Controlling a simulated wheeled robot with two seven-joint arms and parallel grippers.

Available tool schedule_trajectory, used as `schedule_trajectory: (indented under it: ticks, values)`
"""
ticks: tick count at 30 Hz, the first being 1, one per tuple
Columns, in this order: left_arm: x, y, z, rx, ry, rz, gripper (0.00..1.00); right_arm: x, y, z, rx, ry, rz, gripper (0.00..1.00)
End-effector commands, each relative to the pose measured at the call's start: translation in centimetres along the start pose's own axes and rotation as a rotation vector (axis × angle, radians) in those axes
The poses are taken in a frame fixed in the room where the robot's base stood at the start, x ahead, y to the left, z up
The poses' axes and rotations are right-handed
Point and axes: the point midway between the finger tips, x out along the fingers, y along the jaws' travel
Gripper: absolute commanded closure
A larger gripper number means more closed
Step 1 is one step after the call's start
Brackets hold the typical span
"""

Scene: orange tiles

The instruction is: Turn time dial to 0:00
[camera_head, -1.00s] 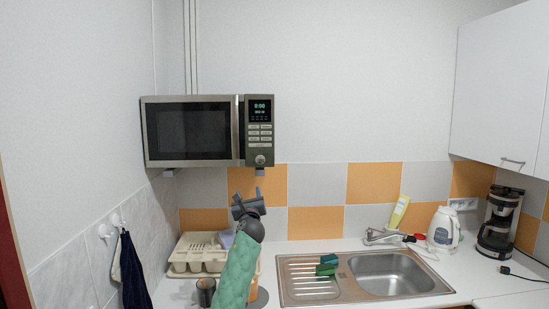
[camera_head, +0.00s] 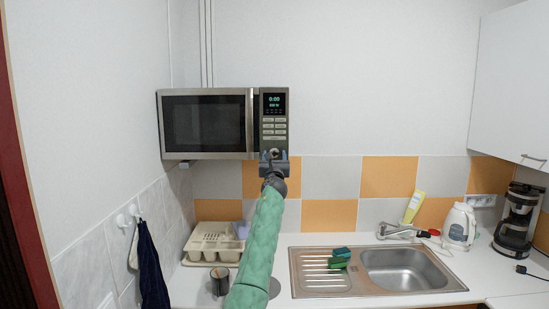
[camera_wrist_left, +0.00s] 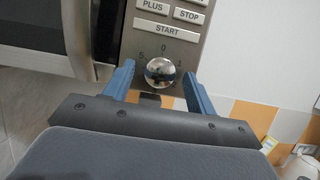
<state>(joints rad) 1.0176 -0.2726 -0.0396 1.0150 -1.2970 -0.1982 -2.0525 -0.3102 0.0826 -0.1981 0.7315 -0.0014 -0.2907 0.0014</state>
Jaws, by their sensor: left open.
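The microwave (camera_head: 206,124) hangs on the wall, with its control panel (camera_head: 275,118) on its right side. The display (camera_head: 274,103) appears to read 0:00. The round silver time dial (camera_wrist_left: 160,72) sits at the bottom of the panel, below the START button (camera_wrist_left: 166,29). My left gripper (camera_head: 273,158) is at the dial and mostly covers it in the head view. In the wrist view its two blue fingers (camera_wrist_left: 158,85) stand apart, one on each side of the dial, with gaps visible. My right gripper is not in view.
Below are a dish rack (camera_head: 212,243), a mug (camera_head: 220,280) and a sink (camera_head: 402,268) with green sponges (camera_head: 340,258). A kettle (camera_head: 459,226) and a coffee maker (camera_head: 517,222) stand at the right. A dark towel (camera_head: 151,266) hangs at the left.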

Motion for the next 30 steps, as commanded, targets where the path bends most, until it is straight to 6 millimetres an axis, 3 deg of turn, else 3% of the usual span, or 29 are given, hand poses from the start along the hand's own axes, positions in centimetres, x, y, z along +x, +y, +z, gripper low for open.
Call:
schedule_trajectory:
  ticks: [14,21,30]
  values:
    - [0.7,-0.1,0.0,-0.001,0.001,-0.001,0.44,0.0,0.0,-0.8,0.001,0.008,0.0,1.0]
    - [0.7,-0.1,0.0,-0.001,0.001,-0.001,0.88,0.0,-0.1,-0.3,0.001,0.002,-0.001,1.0]
    - [0.6,-0.1,-0.2,-0.022,0.0,0.007,0.88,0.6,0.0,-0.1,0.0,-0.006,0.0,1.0]
